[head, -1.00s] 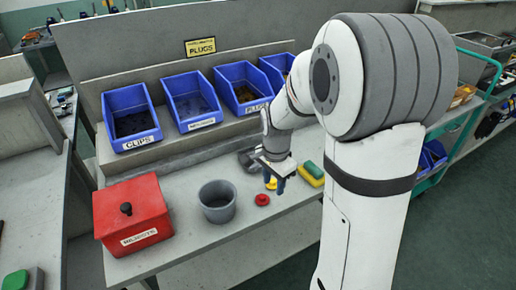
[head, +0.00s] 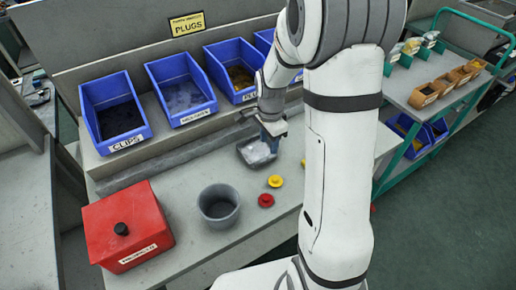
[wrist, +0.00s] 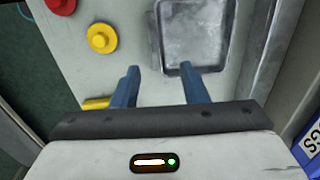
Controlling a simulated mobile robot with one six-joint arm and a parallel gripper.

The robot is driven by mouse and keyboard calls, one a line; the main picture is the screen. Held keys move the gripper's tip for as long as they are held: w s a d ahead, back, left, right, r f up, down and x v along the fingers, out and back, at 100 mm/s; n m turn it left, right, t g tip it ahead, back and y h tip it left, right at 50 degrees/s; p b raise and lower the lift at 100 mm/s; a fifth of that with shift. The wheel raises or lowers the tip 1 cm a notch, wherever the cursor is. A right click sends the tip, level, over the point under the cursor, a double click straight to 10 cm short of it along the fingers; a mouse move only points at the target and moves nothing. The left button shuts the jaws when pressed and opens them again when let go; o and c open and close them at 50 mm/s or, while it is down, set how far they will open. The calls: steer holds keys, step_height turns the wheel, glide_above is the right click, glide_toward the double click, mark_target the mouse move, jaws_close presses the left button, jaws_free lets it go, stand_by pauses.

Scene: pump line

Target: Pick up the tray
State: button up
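The tray (head: 250,160) is a small grey metal tray lying flat on the bench behind the round caps. It also shows at the top of the wrist view (wrist: 205,35), cut off by the picture's edge. My gripper (head: 270,135) is over the tray's right part in the head view and hides some of it. In the wrist view my gripper (wrist: 159,68) is open, with its two blue fingers apart and nothing held. The right fingertip overlaps the tray's near rim, and the left fingertip is left of the tray. I cannot tell whether they touch.
A yellow cap (head: 275,181), a red cap (head: 266,200) and a grey cup (head: 218,205) stand in front of the tray. A red box (head: 127,225) is at front left. Blue bins (head: 180,90) line the shelf behind. A cart (head: 440,90) stands at right.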

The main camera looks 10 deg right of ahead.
mark_target(265, 158)
steer(key=f, duration=0.3)
steer(key=a+f, duration=0.1)
steer(key=shift+s+a+f, duration=0.1)
steer(key=shift+s+f, duration=0.2)
steer(key=shift+f, duration=0.6)
steer(key=shift+c, duration=0.6)
jaws_close()
